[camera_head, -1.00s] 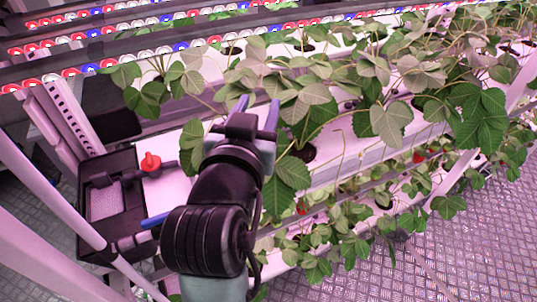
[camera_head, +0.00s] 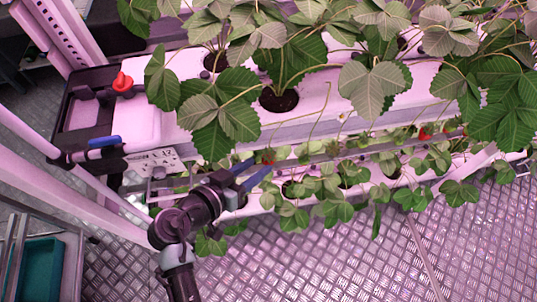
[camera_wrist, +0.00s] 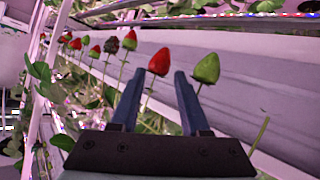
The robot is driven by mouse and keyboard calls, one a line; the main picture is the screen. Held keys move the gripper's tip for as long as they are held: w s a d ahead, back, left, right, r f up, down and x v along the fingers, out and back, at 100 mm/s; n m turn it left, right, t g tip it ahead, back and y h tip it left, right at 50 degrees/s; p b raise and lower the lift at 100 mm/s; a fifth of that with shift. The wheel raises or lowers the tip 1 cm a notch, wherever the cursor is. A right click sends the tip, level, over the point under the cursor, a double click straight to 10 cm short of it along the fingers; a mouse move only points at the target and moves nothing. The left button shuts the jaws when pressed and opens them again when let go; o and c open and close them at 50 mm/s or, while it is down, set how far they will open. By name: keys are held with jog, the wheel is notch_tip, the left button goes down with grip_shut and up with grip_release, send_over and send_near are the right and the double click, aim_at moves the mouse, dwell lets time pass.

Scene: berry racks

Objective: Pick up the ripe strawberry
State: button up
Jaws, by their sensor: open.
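In the wrist view, a red ripe strawberry (camera_wrist: 160,61) hangs on a stem just beyond the gap between the two blue fingers of my gripper (camera_wrist: 158,76). A green strawberry (camera_wrist: 207,68) stands right of it, close by the right fingertip. Further left are a part-red berry (camera_wrist: 130,40), a dark berry (camera_wrist: 112,45) and several smaller red ones. My gripper is open and empty.
The white growing trough (camera_head: 290,122) with leafy plants (camera_head: 215,110) lies above and behind my gripper. More leaves hang on the lower tier (camera_head: 345,175). A black box (camera_head: 75,120) with a red knob (camera_head: 122,82) is at the left. The metal floor (camera_head: 330,265) in front is clear.

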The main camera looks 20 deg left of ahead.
aim_at(265, 161)
jog(key=x, duration=0.6)
jog(key=shift+d+r+p, duration=0.1)
jog(key=shift+p, duration=0.2)
jog(key=shift+s, duration=0.1)
jog(key=c, duration=0.4)
